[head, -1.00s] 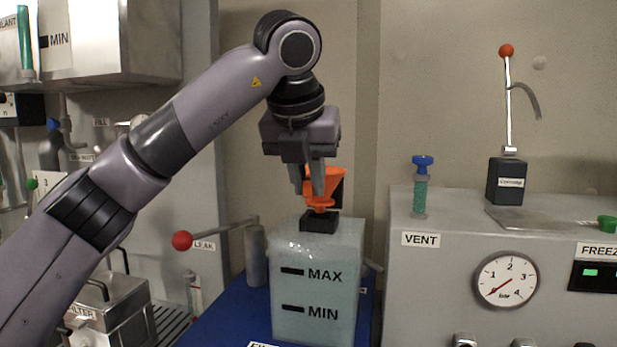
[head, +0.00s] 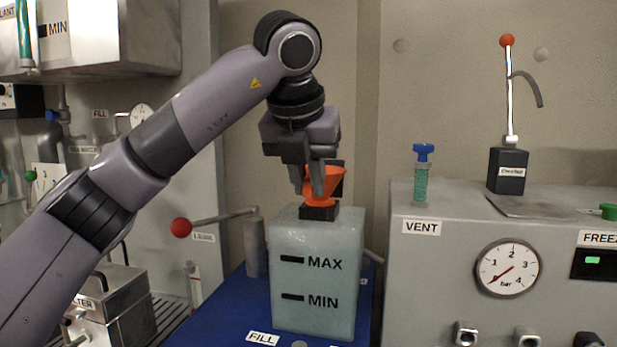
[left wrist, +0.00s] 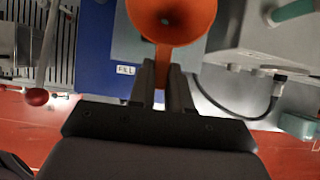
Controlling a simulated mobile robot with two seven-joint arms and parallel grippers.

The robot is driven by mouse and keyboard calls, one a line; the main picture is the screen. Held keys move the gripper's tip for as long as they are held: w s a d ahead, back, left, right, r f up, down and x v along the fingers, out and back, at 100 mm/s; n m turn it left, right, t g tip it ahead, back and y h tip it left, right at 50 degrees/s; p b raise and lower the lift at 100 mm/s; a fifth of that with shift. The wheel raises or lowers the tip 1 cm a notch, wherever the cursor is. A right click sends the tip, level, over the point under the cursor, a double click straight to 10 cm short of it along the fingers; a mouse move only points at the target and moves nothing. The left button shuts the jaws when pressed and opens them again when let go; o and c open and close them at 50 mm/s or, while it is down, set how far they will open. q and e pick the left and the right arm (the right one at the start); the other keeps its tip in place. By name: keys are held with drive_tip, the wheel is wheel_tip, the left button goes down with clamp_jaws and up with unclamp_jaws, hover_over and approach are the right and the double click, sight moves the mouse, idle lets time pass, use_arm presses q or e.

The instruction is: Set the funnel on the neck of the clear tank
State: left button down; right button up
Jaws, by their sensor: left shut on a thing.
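The clear tank (head: 314,262) is a translucent block marked MAX and MIN, standing on a blue surface. Its black neck (head: 318,213) is on top. The orange funnel (head: 326,180) is upright directly over the neck, and its lower end meets the neck's top in the head view. I cannot tell how deep the spout sits in it. My left gripper (head: 317,192) is shut on the funnel from the near left side. The left wrist view shows the funnel's open cone (left wrist: 172,18) beyond the fingertips (left wrist: 163,68). My right gripper is not in view.
A lever with a red knob (head: 181,228) sticks out left of the tank. The grey cabinet (head: 420,270) with a gauge (head: 508,267) stands close on the right.

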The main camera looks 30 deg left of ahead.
use_arm(q)
drive_tip(key=c, duration=1)
unclamp_jaws()
drive_tip(key=shift+r, duration=0.1)
drive_tip(key=v, duration=0.7)
drive_tip(key=shift+p, duration=0.3)
drive_tip(key=shift+s, duration=0.15)
